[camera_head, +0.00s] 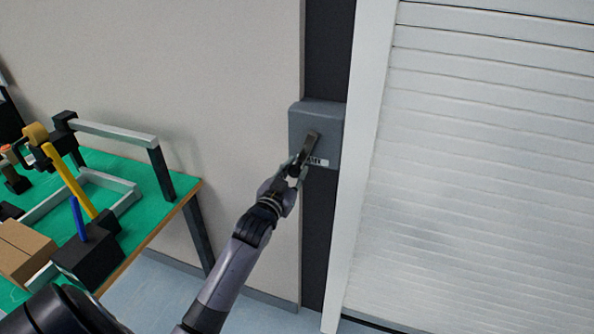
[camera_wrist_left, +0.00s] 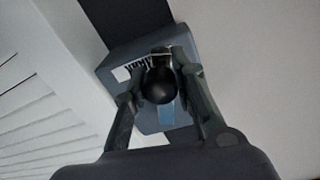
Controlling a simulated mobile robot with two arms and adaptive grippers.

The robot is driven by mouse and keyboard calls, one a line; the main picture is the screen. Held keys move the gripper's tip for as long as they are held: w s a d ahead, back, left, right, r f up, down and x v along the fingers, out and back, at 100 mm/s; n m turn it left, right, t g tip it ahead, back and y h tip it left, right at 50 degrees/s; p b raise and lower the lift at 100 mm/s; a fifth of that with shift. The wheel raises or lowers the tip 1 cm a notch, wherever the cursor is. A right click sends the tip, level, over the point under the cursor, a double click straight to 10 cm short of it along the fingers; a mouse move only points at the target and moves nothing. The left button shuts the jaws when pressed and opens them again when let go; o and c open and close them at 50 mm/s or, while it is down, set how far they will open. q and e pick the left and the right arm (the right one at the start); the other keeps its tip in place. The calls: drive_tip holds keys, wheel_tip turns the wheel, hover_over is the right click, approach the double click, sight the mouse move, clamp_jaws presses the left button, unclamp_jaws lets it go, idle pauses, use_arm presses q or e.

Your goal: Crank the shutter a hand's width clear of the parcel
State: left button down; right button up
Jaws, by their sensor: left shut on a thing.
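The white slatted shutter (camera_head: 480,170) fills the right of the head view. A dark line shows along its lower edge at the bottom of the picture. Left of it, a grey crank box (camera_head: 330,122) is mounted on a dark strip. Its dark crank arm (camera_head: 311,145) slants down to the left. My left gripper (camera_head: 295,172) is shut on the crank's knob. In the left wrist view, the round black knob (camera_wrist_left: 159,86) sits between the fingers of my left gripper (camera_wrist_left: 160,95). No parcel shows by the shutter. My right gripper is out of view.
A green-topped table (camera_head: 150,215) stands at the left, with a mini conveyor frame, a yellow lever (camera_head: 70,180), a blue lever (camera_head: 77,218) and a brown cardboard box (camera_head: 22,252). Clear blue-grey floor (camera_head: 160,285) lies between the table and the wall.

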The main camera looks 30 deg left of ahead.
use_arm(q)
drive_tip(key=shift+s+a+r+m+p, duration=0.15)
drive_tip(key=shift+a+r+m+p, duration=0.3)
drive_tip(key=shift+a+m+p, duration=0.4)
drive_tip(key=shift+s+a+r+m+p, duration=0.1)
drive_tip(key=shift+a+r+m+p, duration=0.4)
drive_tip(key=shift+m, duration=0.6)
drive_tip(key=shift+s+a+r+m+p, duration=0.15)
drive_tip(key=shift+a+r+m+p, duration=0.3)
drive_tip(key=shift+m+p, duration=0.45)
drive_tip(key=c, duration=1.3)
unclamp_jaws()
drive_tip(key=shift+f, duration=0.1)
drive_tip(key=shift+c, duration=0.2)
drive_tip(key=shift+o, duration=0.2)
drive_tip(key=shift+s, duration=0.1)
drive_tip(key=s+d, duration=0.2)
drive_tip(key=s, duration=0.9)
drive_tip(key=shift+s+d, duration=0.2)
drive_tip(key=shift+s, duration=0.15)
